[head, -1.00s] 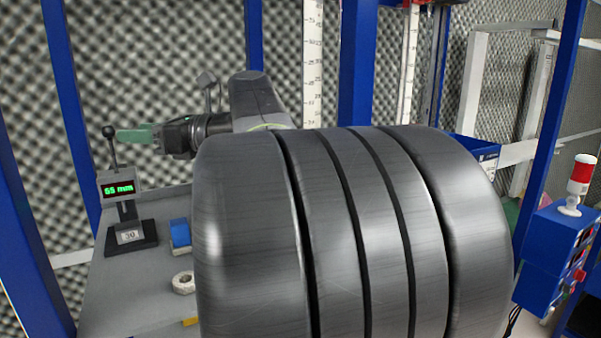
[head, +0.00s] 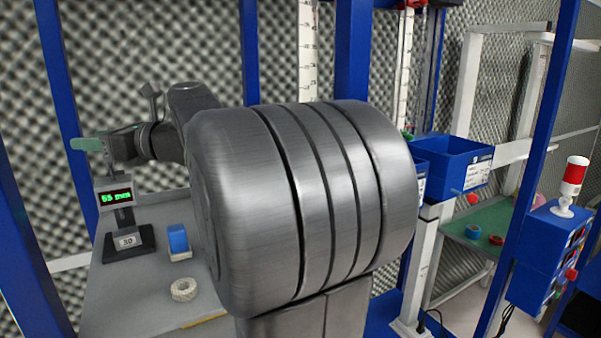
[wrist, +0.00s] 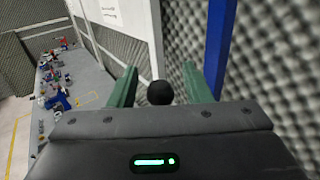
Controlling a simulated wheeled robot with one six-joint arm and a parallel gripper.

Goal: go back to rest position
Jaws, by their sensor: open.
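My gripper (head: 88,144) is at the left in the head view, raised at the far left end of my arm, near the top of the gauge stand. In the wrist view its two green fingers (wrist: 162,88) stand apart with nothing held between them. A black ball knob (wrist: 160,92) shows between and beyond the fingers; I cannot tell its distance from them. My own large grey arm link fills the middle of the head view and hides much of the bench.
The gauge stand (head: 127,240) reads 65 mm on the grey bench (head: 120,290). A blue block (head: 178,240) and a pale ring-shaped nut (head: 185,289) lie there. Blue bins (head: 452,160), a green table (head: 490,252) and a blue box with a red lamp (head: 574,172) are at right.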

